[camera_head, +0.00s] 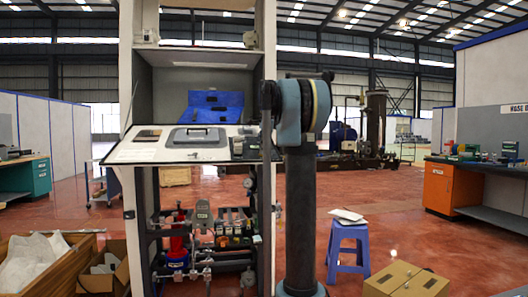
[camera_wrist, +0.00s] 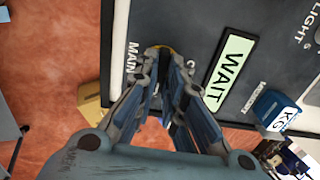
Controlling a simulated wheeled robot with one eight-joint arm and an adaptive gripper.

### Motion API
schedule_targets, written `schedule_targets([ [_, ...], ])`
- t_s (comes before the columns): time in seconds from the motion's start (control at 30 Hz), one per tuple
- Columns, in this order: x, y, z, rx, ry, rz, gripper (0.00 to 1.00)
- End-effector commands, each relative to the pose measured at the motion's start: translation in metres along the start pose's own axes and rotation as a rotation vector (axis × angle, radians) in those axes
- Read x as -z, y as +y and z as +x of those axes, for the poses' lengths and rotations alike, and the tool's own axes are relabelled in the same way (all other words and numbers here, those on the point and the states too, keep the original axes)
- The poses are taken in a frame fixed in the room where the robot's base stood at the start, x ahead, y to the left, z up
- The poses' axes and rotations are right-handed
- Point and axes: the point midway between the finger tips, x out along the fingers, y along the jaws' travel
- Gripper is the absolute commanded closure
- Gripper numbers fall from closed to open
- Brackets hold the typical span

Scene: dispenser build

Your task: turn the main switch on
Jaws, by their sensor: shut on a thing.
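The main switch (camera_wrist: 160,47) is at the edge of the dark panel (camera_wrist: 190,22) in the wrist view, by the label "MAIN". Only a bit of its yellowish rim shows; its knob and its setting are hidden by my fingers. My gripper (camera_wrist: 168,62) is shut on the switch, with both fingertips at the panel. In the head view the dispenser cabinet (camera_head: 128,100) stands ahead with its sloping front panel (camera_head: 140,152). My arm covers the panel's right end there, so the switch and gripper cannot be made out.
A blue stool (camera_head: 348,240) and a cardboard box (camera_head: 405,280) stand right of my arm. Boxes (camera_head: 50,255) lie at the left front.

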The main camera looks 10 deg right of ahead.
Motion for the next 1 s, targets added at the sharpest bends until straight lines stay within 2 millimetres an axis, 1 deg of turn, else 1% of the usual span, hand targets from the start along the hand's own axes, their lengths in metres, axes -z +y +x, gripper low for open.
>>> schedule_targets([
  [0.2,-0.001,-0.002,0.000,0.006,-0.002,0.000,1.00],
  [0.23,-0.001,-0.002,0.000,0.006,-0.002,0.000,0.88],
  [0.27,-0.001,-0.002,0.000,0.005,-0.002,0.000,0.81],
  [0.3,-0.001,-0.002,0.000,0.005,-0.002,0.000,0.72],
  [0.33,-0.001,-0.002,0.000,0.005,-0.002,0.000,0.70],
  [0.63,0.000,-0.001,-0.001,0.002,-0.001,-0.001,0.70],
  [0.73,0.000,-0.001,-0.005,0.002,-0.001,-0.001,0.70],
  [0.87,0.000,-0.001,-0.019,0.002,-0.001,-0.001,0.70],
  [1.0,0.000,-0.001,-0.045,0.002,-0.001,-0.001,0.70],
])
